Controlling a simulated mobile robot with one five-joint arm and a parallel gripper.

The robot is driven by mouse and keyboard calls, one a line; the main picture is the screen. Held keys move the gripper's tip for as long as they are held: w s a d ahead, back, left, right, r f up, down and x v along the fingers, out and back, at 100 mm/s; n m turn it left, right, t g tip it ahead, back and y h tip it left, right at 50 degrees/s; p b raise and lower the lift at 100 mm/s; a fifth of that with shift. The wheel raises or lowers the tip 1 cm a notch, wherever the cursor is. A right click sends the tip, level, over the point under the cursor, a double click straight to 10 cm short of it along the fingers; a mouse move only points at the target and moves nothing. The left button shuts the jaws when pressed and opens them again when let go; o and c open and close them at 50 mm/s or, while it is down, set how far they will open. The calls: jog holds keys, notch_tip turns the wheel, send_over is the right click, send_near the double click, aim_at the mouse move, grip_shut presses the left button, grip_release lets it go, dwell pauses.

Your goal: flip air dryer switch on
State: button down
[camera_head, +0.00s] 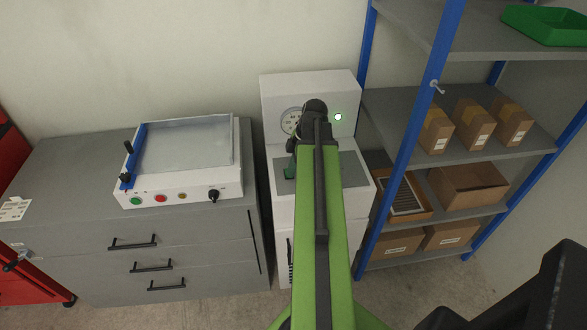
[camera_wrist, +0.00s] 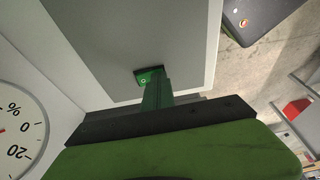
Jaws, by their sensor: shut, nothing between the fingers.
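The air dryer is a white cabinet (camera_head: 308,88) against the wall, with a round dial gauge (camera_head: 291,121) on its upper front and a lit green-white lamp (camera_head: 338,117). The gauge also shows at the left of the wrist view (camera_wrist: 14,130). A small dark-framed green switch (camera_wrist: 147,76) with a light mark sits on the dryer's grey panel (camera_wrist: 120,40). My gripper (camera_wrist: 154,88) is shut and empty, its green fingertips at the switch and covering part of it. Whether they touch is unclear. In the head view my arm hides much of the dryer's front.
A grey drawer cabinet (camera_head: 75,180) stands left, bearing a white device (camera_head: 180,190) with several buttons. A blue-post shelf (camera_head: 410,150) with cardboard boxes stands close on the right. A red cabinet (camera_head: 30,285) is at far left. Floor shows in front.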

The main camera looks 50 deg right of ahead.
jog(key=shift+w+d+r, duration=0.25)
jog(key=shift+w+d, duration=0.25)
jog(key=shift+w, duration=0.1)
jog(key=shift+a+r+p, duration=0.1)
jog(key=shift+r+p, duration=0.5)
jog(key=shift+p, duration=0.3)
jog(key=s+r+p, duration=0.3)
jog(key=r+p, duration=0.9)
jog(key=shift+s+d, duration=0.35)
jog(key=shift+d, duration=0.05)
